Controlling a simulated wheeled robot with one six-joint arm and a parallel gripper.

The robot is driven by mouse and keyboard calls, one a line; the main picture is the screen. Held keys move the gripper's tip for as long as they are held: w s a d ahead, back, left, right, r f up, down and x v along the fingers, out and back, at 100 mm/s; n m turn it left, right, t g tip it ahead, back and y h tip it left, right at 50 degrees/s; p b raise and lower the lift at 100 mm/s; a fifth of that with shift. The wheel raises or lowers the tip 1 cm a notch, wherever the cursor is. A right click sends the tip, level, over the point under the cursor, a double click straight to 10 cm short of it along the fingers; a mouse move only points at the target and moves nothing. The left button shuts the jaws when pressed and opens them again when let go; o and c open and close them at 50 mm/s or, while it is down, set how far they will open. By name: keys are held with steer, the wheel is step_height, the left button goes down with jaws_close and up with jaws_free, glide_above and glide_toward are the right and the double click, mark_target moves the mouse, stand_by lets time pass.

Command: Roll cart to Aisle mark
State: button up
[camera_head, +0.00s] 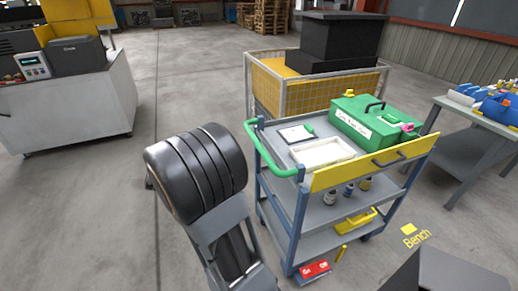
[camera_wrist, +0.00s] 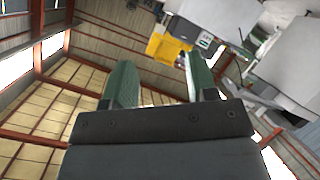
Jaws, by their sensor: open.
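The cart (camera_head: 297,208) is a blue-grey shelved trolley right of centre in the head view, with a green push handle (camera_head: 268,155) on its left side and a yellow front panel (camera_head: 372,165). A yellow floor marking reading "Bench" (camera_head: 415,241) lies on the floor to its right. No marking reading "Aisle" shows. My gripper (camera_wrist: 162,85) shows in the wrist view with two green fingers apart and nothing between them. It is not clearly seen in the head view, where my dark arm stands left of the cart.
The cart carries a green toolbox (camera_head: 366,121), a white tray (camera_head: 322,152) and small bottles. A mesh-sided cage (camera_head: 262,92) stands behind it. A grey bench (camera_head: 465,146) is at the right, a white machine cabinet (camera_head: 75,108) at the left. Open concrete floor lies between cabinet and cart.

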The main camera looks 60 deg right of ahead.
steer(key=s+d+f+m+g+h, duration=0.1)
steer(key=s+d+f+g+h, duration=0.15)
steer(key=d, duration=0.35)
steer(key=s+d+f+g+h, duration=0.1)
steer(key=d+f+g+h, duration=0.1)
steer(key=d+h, duration=0.25)
steer(key=m+g+h+b, duration=0.1)
steer(key=g+h, duration=0.3)
steer(key=g, duration=0.7)
glide_toward(259, 146)
steer(key=shift+g, duration=0.25)
steer(key=x, duration=0.3)
steer(key=w+f+p+x, duration=0.1)
steer(key=x, duration=0.7)
steer(key=shift+w+d+f, duration=0.15)
steer(key=shift+d+f, duration=0.05)
steer(key=shift+d, duration=0.15)
steer(key=shift+c, duration=0.4)
jaws_close()
